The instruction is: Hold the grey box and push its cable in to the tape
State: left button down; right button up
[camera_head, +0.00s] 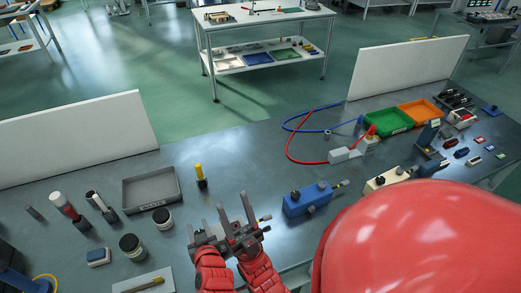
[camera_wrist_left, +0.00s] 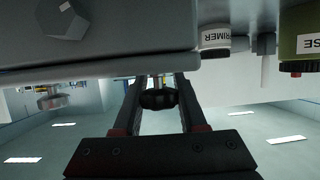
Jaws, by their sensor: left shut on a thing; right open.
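My left gripper (camera_head: 210,231) is at the front middle of the table, among overlapping grey parts. In the left wrist view its fingers (camera_wrist_left: 158,100) close on a small black knob (camera_wrist_left: 158,98) under a grey body (camera_wrist_left: 120,35), probably the grey box; its outline is hard to separate from the grippers in the head view. A short cable end (camera_head: 265,218) shows just right of the fingers. My right gripper (camera_head: 252,217) is open close beside the left one; I cannot tell whether it touches the cable. I cannot make out the tape.
A blue box (camera_head: 309,199) and a cream box (camera_head: 385,180) stand to the right. A grey tray (camera_head: 150,188), a yellow-topped bottle (camera_head: 200,175) and dark jars (camera_head: 132,247) are to the left. Green (camera_head: 388,121) and orange bins (camera_head: 422,110) stand at back right. My red arm covers the lower right.

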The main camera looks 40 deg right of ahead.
jog(key=w+d+f+g+h, duration=0.25)
jog(key=w+d+g, duration=0.25)
jog(key=w+d, duration=0.35)
jog(key=w+d+f+n+g+h, duration=0.1)
jog(key=w+d+f+g, duration=0.35)
jog(key=w+d, duration=0.35)
jog(key=w+d+f+g+h, duration=0.2)
jog(key=w+d+g, duration=0.3)
jog(key=w+d, duration=0.3)
jog(key=n+g+y, duration=0.8)
jog(key=n+g, duration=0.4)
jog(key=g, duration=0.4)
send_near(269, 216)
jog(key=shift+t, duration=0.25)
jog(key=x, duration=0.8)
jog(key=shift+s+a+f, duration=0.15)
jog(key=shift+f, duration=0.15)
grip_shut()
